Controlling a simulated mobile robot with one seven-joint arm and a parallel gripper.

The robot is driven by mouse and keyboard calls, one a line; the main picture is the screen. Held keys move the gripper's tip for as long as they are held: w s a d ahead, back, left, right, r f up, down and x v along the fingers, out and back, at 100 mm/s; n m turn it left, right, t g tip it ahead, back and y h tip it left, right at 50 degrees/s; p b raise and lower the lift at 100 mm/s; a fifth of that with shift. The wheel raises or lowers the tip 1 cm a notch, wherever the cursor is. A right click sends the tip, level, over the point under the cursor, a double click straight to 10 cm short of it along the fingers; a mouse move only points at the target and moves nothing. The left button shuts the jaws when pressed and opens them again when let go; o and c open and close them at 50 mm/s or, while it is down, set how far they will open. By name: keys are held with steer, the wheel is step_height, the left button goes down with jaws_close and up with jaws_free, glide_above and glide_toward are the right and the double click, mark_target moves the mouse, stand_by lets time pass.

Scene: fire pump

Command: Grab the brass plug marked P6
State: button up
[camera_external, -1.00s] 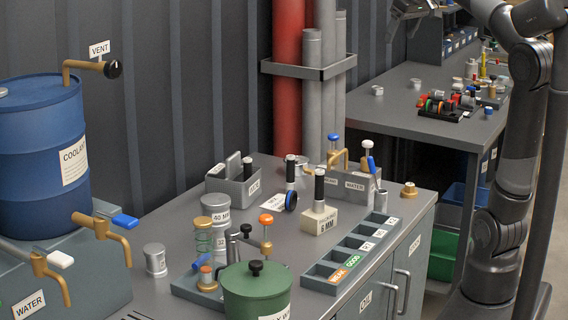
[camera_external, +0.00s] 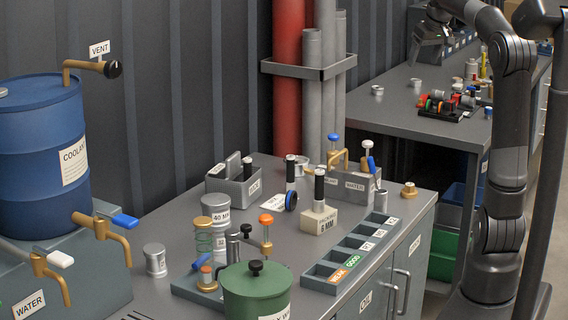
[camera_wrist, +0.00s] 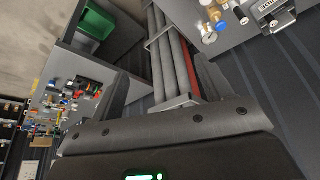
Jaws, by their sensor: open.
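No label P6 can be read in either view, so I cannot tell which piece is the plug. A small brass piece (camera_external: 408,190) stands on the right rear corner of the front bench. Other small brass-coloured parts stand on the back bench, too small to identify. My gripper (camera_external: 425,52) is open at the top of the external view, by the left end of the back bench and well away from the brass piece. It appears empty. Its grey body (camera_wrist: 170,128) fills the bottom of the wrist view.
The front bench holds a green pot (camera_external: 256,293), a compartment tray (camera_external: 318,271), a packing block (camera_external: 317,220) and a grey caddy (camera_external: 233,188). Grey pipes (camera_external: 312,95) and a red pipe (camera_external: 288,70) stand behind it.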

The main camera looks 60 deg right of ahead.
step_height(320, 180, down, 27)
glide_above(410, 184)
steer(key=s, duration=0.1)
steer(key=f, duration=0.7)
steer(key=shift+s+a+f, duration=0.15)
steer(key=shift+a+f, duration=0.15)
steer(key=shift+a, duration=0.1)
steer(key=x, duration=0.4)
steer(key=shift+s+a+f, duration=0.1)
steer(key=shift+s+f, duration=0.1)
steer(key=shift+f, duration=0.3)
steer(key=shift+w+f, duration=0.15)
steer(key=shift+f, duration=0.4)
steer(key=c, duration=1.2)
